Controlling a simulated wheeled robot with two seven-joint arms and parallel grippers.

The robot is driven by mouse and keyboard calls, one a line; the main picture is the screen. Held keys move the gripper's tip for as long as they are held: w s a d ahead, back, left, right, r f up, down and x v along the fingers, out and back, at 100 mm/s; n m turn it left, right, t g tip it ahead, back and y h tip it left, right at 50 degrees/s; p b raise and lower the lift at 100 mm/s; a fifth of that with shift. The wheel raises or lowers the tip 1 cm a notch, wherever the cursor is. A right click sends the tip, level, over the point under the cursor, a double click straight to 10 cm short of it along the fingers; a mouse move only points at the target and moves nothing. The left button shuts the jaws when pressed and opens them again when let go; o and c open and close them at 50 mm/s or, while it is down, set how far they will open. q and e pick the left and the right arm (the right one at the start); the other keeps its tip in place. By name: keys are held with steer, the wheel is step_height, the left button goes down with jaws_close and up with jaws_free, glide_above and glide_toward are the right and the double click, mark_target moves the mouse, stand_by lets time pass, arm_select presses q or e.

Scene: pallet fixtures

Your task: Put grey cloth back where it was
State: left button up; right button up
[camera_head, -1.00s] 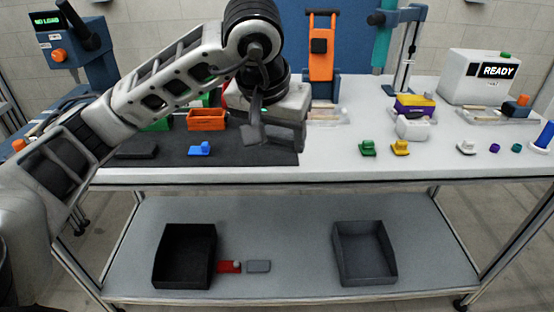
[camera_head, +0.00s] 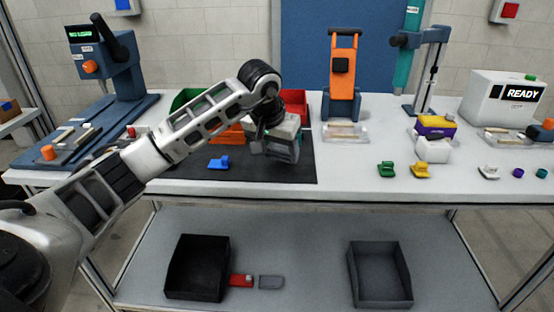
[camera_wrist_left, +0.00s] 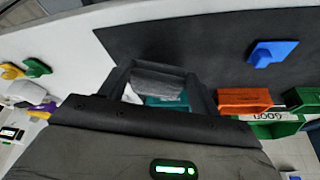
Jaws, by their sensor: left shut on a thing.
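My left gripper (camera_head: 281,152) is above the dark mat (camera_head: 225,174), near its right end, at the front of the bench. In the left wrist view its fingers (camera_wrist_left: 160,85) are shut on the grey cloth (camera_wrist_left: 157,78), a folded grey piece across the fingertips. A teal and white patch shows just below the cloth in that view; I cannot tell what it is. In the head view the gripper and arm mostly hide the cloth. My right gripper is not in view.
A blue piece (camera_head: 219,163) lies on the mat, left of the gripper. An orange bin (camera_head: 228,134) and red bin (camera_head: 296,104) stand behind. Green (camera_head: 386,169) and yellow (camera_head: 421,170) pieces lie to the right. The lower shelf holds a black bin (camera_head: 197,268) and grey bin (camera_head: 380,275).

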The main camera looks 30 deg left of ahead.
mark_target(280, 170)
arm_select(q)
steer(key=shift+f+p, duration=0.3)
steer(key=shift+f, duration=1.3)
steer(key=shift+f, duration=0.15)
steer(key=o, duration=1)
